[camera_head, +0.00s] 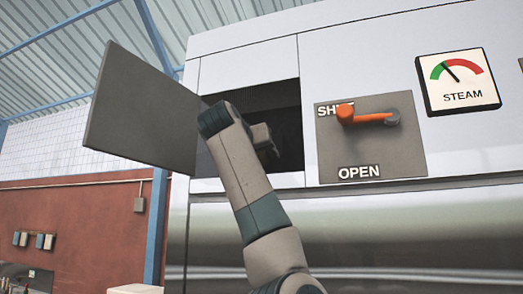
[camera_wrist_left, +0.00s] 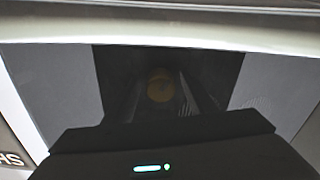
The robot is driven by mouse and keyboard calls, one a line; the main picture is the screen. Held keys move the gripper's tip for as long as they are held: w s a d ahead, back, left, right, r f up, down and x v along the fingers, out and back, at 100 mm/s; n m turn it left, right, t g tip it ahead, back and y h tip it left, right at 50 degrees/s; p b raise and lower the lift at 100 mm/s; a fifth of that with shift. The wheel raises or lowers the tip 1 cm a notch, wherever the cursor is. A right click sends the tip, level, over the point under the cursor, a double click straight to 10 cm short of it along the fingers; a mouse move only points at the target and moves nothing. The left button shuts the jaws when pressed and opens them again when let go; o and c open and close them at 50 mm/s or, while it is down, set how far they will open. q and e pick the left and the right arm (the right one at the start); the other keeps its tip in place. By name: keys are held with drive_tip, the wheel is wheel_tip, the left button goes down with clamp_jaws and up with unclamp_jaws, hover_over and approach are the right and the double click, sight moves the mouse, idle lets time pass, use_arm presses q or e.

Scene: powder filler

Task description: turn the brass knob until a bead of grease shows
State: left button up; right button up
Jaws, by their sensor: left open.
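A dim, round, brass-coloured knob (camera_wrist_left: 160,84) shows in the left wrist view, deep in a dark recess. It is blurred by shadow, and I see no bead of grease on it. In the head view my arm hides it. My left gripper (camera_head: 268,148) is at the mouth of the dark opening (camera_head: 288,105) in the white machine, pointing inward. In the left wrist view its dark fingers are open, one on each side of the knob. I cannot tell whether they touch it. My right gripper is not in view.
A grey door (camera_head: 140,110) stands swung open left of the recess. To the right, a plate marked SHUT and OPEN carries an orange lever (camera_head: 365,117), lying sideways near the top. A STEAM gauge (camera_head: 458,80) is further right. The recess walls leave little room around my gripper.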

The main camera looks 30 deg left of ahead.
use_arm(q)
drive_tip(key=shift+w+a, duration=0.1)
drive_tip(key=shift+w, duration=0.3)
drive_tip(key=c, duration=1)
drive_tip(key=shift+c, duration=0.2)
drive_tip(key=shift+f, duration=0.1)
